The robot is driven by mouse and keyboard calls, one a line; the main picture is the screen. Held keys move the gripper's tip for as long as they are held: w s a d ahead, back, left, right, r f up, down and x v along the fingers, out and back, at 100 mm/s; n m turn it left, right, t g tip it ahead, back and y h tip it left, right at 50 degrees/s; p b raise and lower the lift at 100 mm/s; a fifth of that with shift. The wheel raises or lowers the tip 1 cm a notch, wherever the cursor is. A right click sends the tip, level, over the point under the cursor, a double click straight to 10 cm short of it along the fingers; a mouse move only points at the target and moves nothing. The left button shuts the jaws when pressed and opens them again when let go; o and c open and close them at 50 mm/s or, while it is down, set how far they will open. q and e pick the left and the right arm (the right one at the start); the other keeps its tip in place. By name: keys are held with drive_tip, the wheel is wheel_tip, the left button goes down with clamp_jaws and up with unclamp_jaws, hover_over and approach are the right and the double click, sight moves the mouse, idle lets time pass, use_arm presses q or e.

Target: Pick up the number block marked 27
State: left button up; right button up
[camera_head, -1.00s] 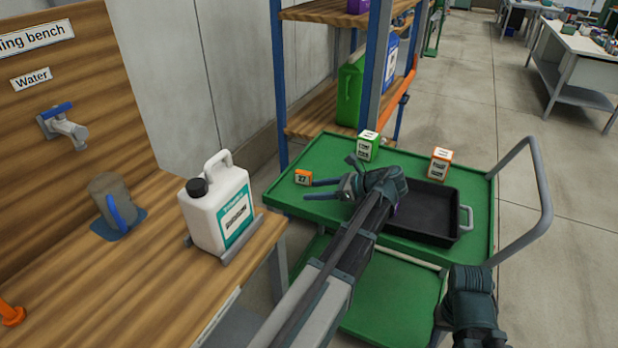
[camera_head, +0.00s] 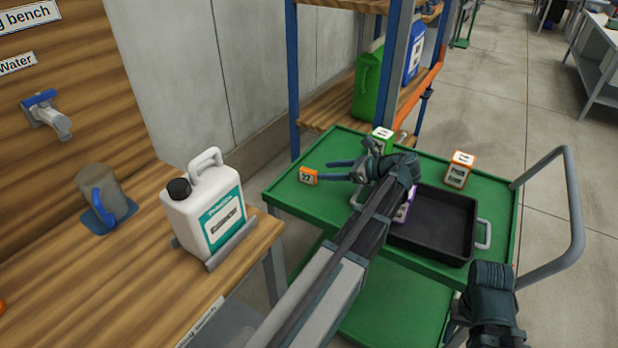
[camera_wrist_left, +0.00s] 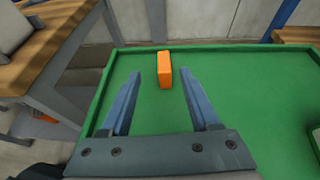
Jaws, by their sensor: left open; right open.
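The small orange block marked 27 (camera_head: 308,176) stands on the green cart top near its left edge, its white label showing in the head view. My left gripper (camera_head: 327,170) is open and empty just right of the block. In the left wrist view, the plain orange side of the block (camera_wrist_left: 165,70) appears between the spread fingertips of my left gripper (camera_wrist_left: 160,73), touching neither. How far the fingers are above the cart is hard to tell. My right gripper (camera_head: 490,300) is at the lower right, its fingertips not clearly visible.
The green cart (camera_head: 290,195) also carries a black tray (camera_head: 432,222), a green-and-white block (camera_head: 382,137), an orange-and-white block (camera_head: 459,169) and a purple-and-white item (camera_head: 403,210) partly behind my left arm. A wooden bench (camera_head: 120,270) with a white jug (camera_head: 205,215) stands left.

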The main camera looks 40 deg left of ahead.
sight(300, 171)
use_arm(q)
drive_tip(key=b+x, duration=0.1)
drive_tip(key=x, duration=0.4)
drive_tip(key=shift+d+f, duration=0.1)
drive_tip(key=shift+f, duration=0.05)
drive_tip(key=shift+a+f+b, duration=0.1)
drive_tip(key=shift+a+b, duration=0.3)
drive_tip(key=shift+a, duration=0.25)
drive_tip(key=shift+a+f, duration=0.1)
drive_tip(key=b+x, duration=0.1)
drive_tip(key=x, duration=0.1)
drive_tip(key=b+x, duration=0.1)
drive_tip(key=x, duration=0.1)
drive_tip(key=shift+w+a+f, duration=0.1)
drive_tip(key=shift+w+f, duration=0.1)
drive_tip(key=shift+s+a, duration=0.1)
drive_tip(key=shift+a, duration=0.3)
drive_tip(key=shift+c, duration=0.3)
clamp_jaws()
